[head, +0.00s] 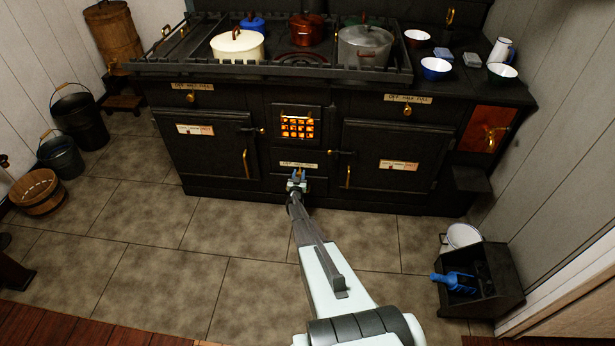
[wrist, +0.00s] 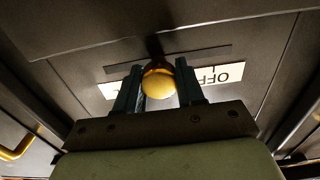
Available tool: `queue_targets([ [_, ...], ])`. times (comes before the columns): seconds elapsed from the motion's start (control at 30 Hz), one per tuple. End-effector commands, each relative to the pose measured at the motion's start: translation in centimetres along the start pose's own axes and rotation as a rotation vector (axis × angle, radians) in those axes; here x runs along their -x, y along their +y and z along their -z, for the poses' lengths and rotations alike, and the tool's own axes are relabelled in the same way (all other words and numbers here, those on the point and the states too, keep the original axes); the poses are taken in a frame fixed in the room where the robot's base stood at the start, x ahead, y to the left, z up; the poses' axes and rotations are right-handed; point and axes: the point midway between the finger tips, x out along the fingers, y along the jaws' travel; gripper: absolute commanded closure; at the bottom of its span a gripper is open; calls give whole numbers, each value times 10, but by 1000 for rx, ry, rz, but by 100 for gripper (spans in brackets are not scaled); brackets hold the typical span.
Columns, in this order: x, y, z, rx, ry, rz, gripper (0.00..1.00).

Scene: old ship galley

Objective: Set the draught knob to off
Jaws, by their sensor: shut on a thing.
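The draught knob (wrist: 159,84) is a round brass knob on the black stove front, low in the middle below the fire grate. My gripper (wrist: 160,92) has its two fingers on either side of the knob and is shut on it. In the head view my gripper (head: 297,181) reaches the stove under the label strip (head: 298,165) and hides the knob. In the wrist view the label (wrist: 212,76) shows "OFF" upside down to the right of the knob, with a short mark line. The rest of the label is partly hidden by the fingers.
The glowing grate (head: 298,127) is just above. Oven doors with brass handles flank it, left (head: 212,143) and right (head: 393,155). Pots stand on the railed stove top. A black box (head: 490,290) with a blue scoop (head: 455,283) sits at right. The tiled floor before the stove is clear.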

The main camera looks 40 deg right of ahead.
Motion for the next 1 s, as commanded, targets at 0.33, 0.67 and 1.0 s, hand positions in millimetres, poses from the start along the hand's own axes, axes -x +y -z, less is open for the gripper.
queue_targets([
  [0.33,-1,-68,1,0,3,2,100],
  [0.67,-1,-74,1,2,2,5,100],
  [1.0,-1,-73,1,2,2,3,38],
])
